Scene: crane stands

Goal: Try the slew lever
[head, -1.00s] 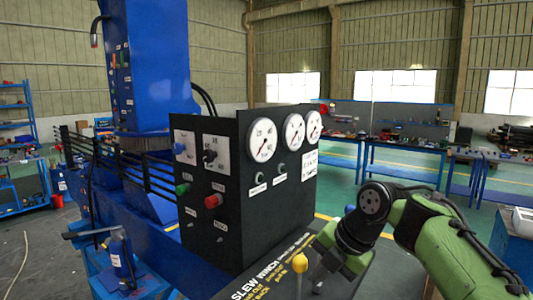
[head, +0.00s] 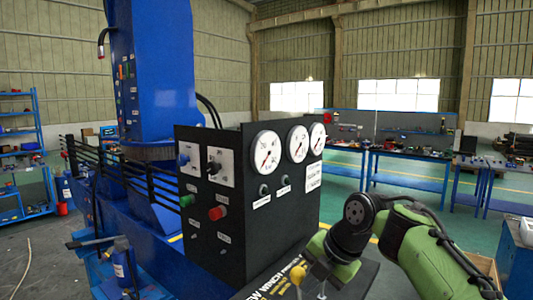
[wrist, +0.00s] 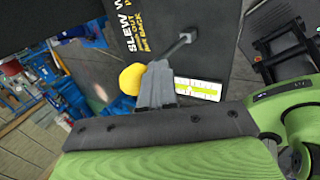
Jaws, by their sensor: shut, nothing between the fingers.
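In the wrist view the yellow knob (wrist: 131,79) is just left of my gripper (wrist: 156,84). The fingers are shut with nothing between them. They overlap the knob's right edge in the picture; I cannot tell whether they touch it. In the head view my gripper (head: 322,286) is right beside the knob on its right.
A black control panel (head: 225,240) with gauges and knobs stands behind the lever. Blue workbenches (head: 400,181) line the back. A blue crane column (head: 155,80) stands left.

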